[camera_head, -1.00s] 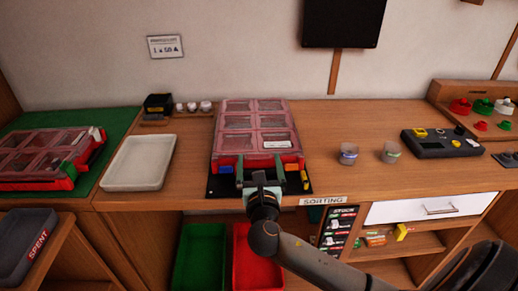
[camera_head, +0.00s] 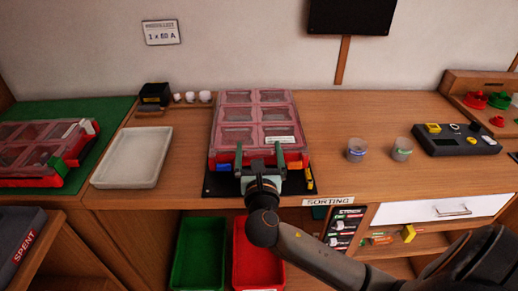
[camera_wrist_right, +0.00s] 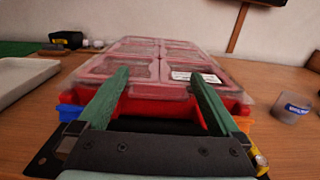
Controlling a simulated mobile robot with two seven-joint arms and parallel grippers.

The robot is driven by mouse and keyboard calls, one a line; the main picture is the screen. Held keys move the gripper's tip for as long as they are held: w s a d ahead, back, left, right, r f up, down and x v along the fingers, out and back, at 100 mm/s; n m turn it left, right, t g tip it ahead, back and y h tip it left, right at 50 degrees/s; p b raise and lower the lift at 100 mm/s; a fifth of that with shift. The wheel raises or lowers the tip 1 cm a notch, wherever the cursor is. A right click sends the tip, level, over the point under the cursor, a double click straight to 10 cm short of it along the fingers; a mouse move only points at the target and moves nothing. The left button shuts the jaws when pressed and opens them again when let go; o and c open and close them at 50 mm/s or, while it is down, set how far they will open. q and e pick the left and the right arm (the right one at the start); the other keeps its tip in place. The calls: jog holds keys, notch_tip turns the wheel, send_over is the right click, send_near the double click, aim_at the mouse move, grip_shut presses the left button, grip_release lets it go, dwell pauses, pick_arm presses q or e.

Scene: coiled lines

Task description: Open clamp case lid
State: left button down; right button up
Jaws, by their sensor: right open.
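The clamp case (camera_head: 217,148) is red with a clear pinkish lid (camera_head: 254,116) of several windows. Its lid is down. It sits on a black mat (camera_head: 222,187) mid-bench, with blue and yellow parts along its front. My right gripper (camera_head: 259,152) is open at the case's front edge, its green fingers pointing at the case. In the right wrist view, the fingers (camera_wrist_right: 158,80) stand apart on either side of the red front (camera_wrist_right: 160,103), with nothing between them held. I cannot tell if they touch the lid. My left gripper is not in view.
A similar red case (camera_head: 45,150) lies on a green mat (camera_head: 70,112) at left. A white tray (camera_head: 132,157) stands beside the middle case. Two small cups (camera_head: 356,150) and a dark device (camera_head: 456,140) are to the right. Green and red bins (camera_head: 200,255) are below.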

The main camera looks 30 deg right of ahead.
grip_shut()
dwell(0.7)
